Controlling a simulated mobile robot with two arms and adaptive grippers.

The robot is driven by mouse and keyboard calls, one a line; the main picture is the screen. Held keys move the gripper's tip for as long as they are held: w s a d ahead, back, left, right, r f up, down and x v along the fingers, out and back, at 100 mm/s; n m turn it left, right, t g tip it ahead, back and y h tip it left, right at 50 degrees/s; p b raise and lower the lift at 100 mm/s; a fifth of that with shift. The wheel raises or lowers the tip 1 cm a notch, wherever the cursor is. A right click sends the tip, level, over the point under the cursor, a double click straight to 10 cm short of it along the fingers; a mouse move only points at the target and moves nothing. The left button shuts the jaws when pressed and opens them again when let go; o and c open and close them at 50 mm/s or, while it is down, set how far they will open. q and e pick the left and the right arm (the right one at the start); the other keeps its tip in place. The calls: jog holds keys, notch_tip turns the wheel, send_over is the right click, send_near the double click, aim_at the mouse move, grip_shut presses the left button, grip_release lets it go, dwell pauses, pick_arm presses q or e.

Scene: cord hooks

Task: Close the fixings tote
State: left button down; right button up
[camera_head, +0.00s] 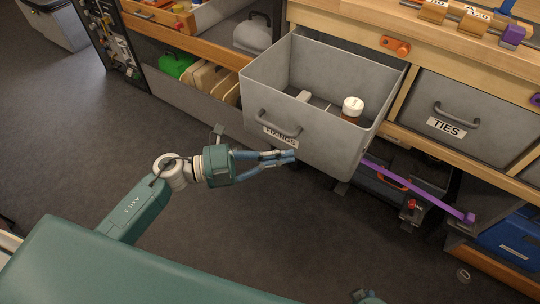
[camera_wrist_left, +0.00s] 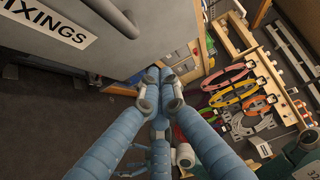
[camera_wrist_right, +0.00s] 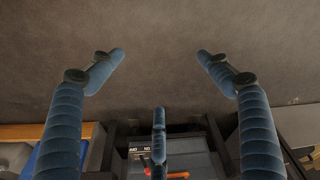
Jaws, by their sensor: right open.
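The grey fixings tote (camera_head: 322,145) is pulled out from under the bench top, its front panel well forward of the neighbouring tote. Its front has a bar handle (camera_head: 275,126) and a FIXINGS label. Inside show a brown bottle with a white lid (camera_head: 352,106) and pale dividers or parts. My left gripper (camera_head: 291,157) is shut and looks empty, just below the label by the tote's front; contact cannot be told. In the left wrist view the tote front (camera_wrist_left: 150,40) fills the upper left. My right gripper (camera_wrist_right: 162,56) is open and empty, over the floor.
The closed TIES tote (camera_head: 465,118) sits to the right. A purple strip (camera_head: 420,190) sticks out below, near a dark case with an orange handle (camera_head: 392,180). An open wooden drawer (camera_head: 190,40) is at the left. The floor in front is clear.

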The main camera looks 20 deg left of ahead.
aim_at(325, 140)
pick_arm(q)
jog(key=w+d, duration=0.4)
jog(key=w, duration=0.1)
jog(key=shift+w+d, duration=0.3)
jog(key=shift+d, duration=0.05)
jog(key=shift+w, duration=0.1)
pick_arm(e)
jog(key=shift+w+a+r, duration=0.1)
jog(key=shift+w+r, duration=0.35)
jog(key=shift+r, duration=0.25)
pick_arm(q)
jog(key=shift+w+d+b, duration=0.1)
jog(key=shift+b, duration=0.2)
pick_arm(e)
jog(key=shift+s+f, duration=0.15)
jog(key=shift+s, duration=0.05)
